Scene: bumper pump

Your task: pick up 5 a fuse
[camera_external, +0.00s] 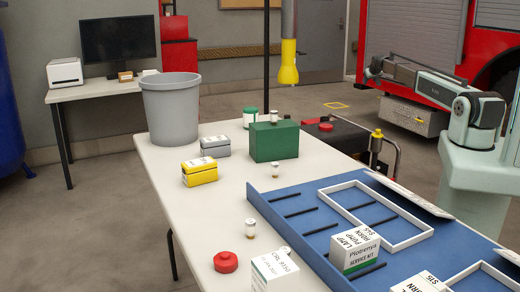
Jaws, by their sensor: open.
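No label reading 5 A fuse can be made out. Small white-and-brown capped containers stand on the white table: one near the blue tray's left edge (250,229), one in front of the green box (275,169), and one behind that box (273,117). I cannot tell whether any is the fuse. My gripper (368,76) is small and dark at the far left end of my arm, high at the right, beyond the table and well away from these items. It appears empty; its fingers are hard to make out.
The blue tray (262,187) has dark dividers, white frames and a white service kit box (357,250).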

